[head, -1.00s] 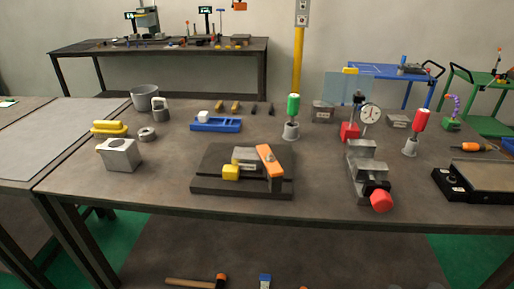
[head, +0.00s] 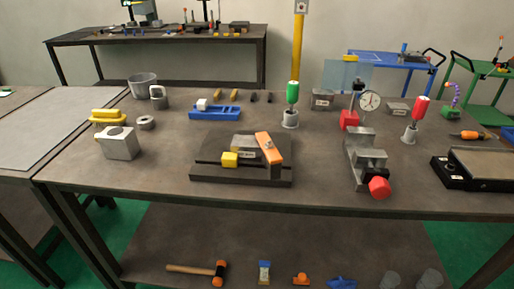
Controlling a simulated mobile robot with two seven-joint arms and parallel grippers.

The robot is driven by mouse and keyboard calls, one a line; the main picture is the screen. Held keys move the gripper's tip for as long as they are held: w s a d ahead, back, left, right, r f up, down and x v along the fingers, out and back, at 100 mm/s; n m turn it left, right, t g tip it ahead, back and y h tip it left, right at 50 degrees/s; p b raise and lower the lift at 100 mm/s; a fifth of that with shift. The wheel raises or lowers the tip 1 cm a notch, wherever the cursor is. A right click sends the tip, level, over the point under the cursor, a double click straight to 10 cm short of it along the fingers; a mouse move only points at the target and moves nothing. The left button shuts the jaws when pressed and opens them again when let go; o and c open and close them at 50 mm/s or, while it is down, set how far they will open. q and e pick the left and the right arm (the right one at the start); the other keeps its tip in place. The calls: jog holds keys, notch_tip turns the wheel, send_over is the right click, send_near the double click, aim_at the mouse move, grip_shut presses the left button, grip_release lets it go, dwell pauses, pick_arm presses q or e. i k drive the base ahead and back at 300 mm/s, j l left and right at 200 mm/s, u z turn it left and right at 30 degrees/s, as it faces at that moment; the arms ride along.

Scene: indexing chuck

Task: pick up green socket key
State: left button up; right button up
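A green-handled tool (head: 292,93), which looks like the green socket key, stands upright in a small grey holder (head: 290,119) on the workbench, right of centre in the head view. A similar red-handled tool (head: 421,107) stands in its own grey holder (head: 410,135) farther right. Neither of my grippers is in view, and nothing touches the green tool.
A dark fixture with an orange lever (head: 269,148) lies in front of the green tool. A vise with a red knob (head: 380,187) and a dial gauge (head: 370,101) stand to its right. A blue tray (head: 215,114) lies left. A hammer (head: 197,269) lies on the lower shelf.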

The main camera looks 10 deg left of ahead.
aim_at(293, 87)
jog(key=l+z, duration=0.25)
jog(key=z, duration=0.15)
jog(key=l+z, duration=0.55)
jog(key=z, duration=0.3)
